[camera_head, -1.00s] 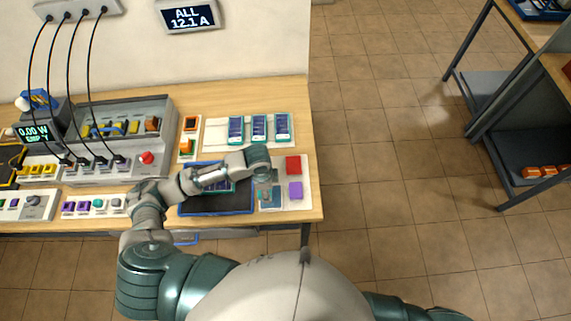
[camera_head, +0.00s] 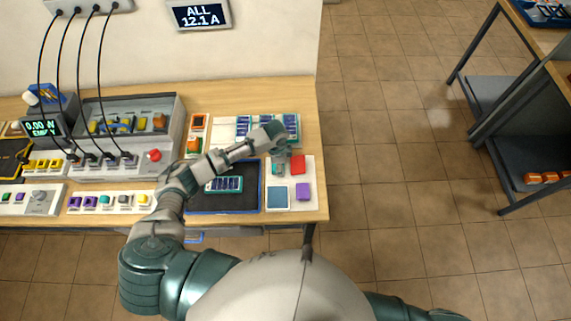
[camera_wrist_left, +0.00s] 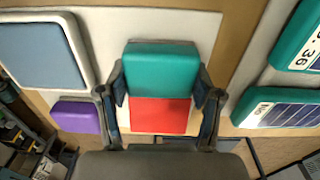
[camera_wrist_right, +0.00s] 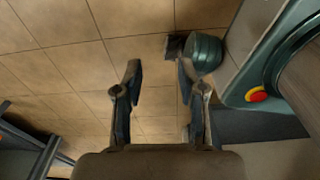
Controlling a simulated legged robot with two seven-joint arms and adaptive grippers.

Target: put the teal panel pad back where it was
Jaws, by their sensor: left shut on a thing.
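The teal pad (camera_wrist_left: 160,70) is between the fingers of my left gripper (camera_wrist_left: 161,92), which is shut on its sides. In the head view the teal pad (camera_head: 278,168) shows below my left gripper (camera_head: 280,158), over the upper left of the white board (camera_head: 291,203). The red pad (camera_head: 298,164) is right beside it; in the left wrist view the teal pad adjoins the red pad (camera_wrist_left: 160,116). Whether the teal pad touches the board cannot be told. My right gripper (camera_wrist_right: 158,85) is open and empty above the floor.
The board also holds a purple pad (camera_head: 303,191) and a white-framed blue-grey panel (camera_head: 277,197). A dark tray (camera_head: 222,200) with a blue-celled module (camera_head: 224,184) lies left. Several similar modules (camera_head: 292,125) stand behind. The table's right edge is close by.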

